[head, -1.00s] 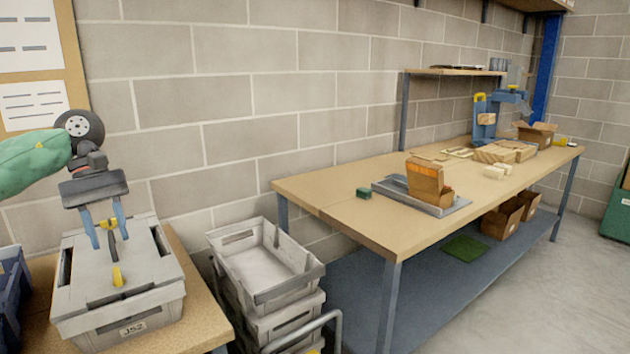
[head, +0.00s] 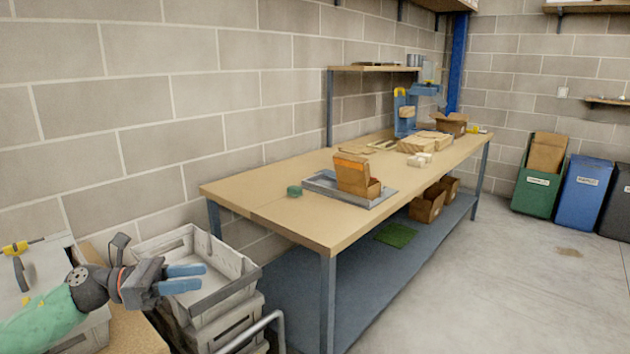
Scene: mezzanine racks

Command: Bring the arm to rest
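My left arm comes in from the lower left, with a green sleeve and a dark wrist. Its gripper (head: 186,278) points to the right, and its two blue fingers are apart with nothing between them. In the picture the fingers lie over the open grey crate (head: 240,265) on top of a stack; I cannot tell their height above it. My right gripper is not in view.
A lidded grey box (head: 45,262) with yellow parts is cut off at the left edge.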

